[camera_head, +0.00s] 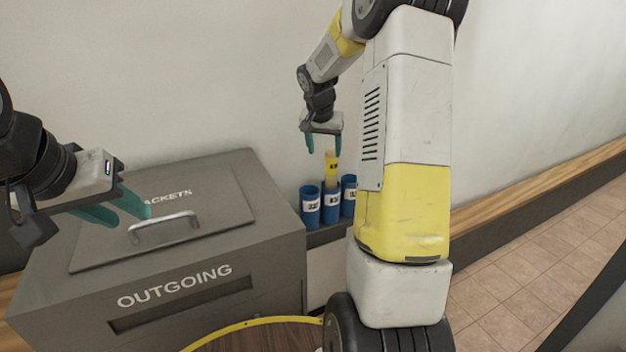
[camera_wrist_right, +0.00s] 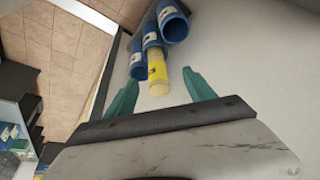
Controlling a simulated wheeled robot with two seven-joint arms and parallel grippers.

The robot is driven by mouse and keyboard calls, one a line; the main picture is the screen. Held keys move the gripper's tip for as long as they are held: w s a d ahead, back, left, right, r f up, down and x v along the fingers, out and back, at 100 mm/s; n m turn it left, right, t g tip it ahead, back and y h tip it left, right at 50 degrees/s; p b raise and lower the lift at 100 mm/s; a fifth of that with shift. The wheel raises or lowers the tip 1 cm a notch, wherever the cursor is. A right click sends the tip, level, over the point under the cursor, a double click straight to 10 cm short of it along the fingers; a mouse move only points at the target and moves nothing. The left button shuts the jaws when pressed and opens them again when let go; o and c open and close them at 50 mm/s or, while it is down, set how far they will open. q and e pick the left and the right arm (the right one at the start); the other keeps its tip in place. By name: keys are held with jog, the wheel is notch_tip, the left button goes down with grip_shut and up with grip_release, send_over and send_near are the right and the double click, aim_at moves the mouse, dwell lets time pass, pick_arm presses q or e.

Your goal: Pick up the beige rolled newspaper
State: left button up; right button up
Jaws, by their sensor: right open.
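The beige rolled newspaper (camera_head: 332,168) with a yellow label stands upright in the middle blue cup (camera_head: 331,202). In the right wrist view the beige rolled newspaper (camera_wrist_right: 158,80) rises out of its blue cup toward the camera, between my fingers. My right gripper (camera_head: 325,143) is open just above the roll's top, with a teal finger to either side; it also shows in the right wrist view (camera_wrist_right: 163,90). It is not closed on the roll. My left gripper (camera_head: 125,208) is over the grey outgoing box, with two teal fingers showing; no object is seen between them.
Blue cups stand left (camera_head: 310,205) and right (camera_head: 348,196) of the middle one on a dark ledge against the wall. The grey OUTGOING box (camera_head: 270,238) with a lid handle is left of them. My right arm covers part of the view.

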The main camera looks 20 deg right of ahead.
aim_at(331, 170)
jog(key=shift+m, duration=0.4)
jog(key=x, duration=0.4)
jog(key=d+x, duration=0.1)
jog(key=x, duration=0.3)
jog(key=d+x, duration=0.1)
jog(key=x, duration=0.3)
jog(key=shift+w, duration=0.4)
jog(key=shift+c, duration=0.4)
grip_shut()
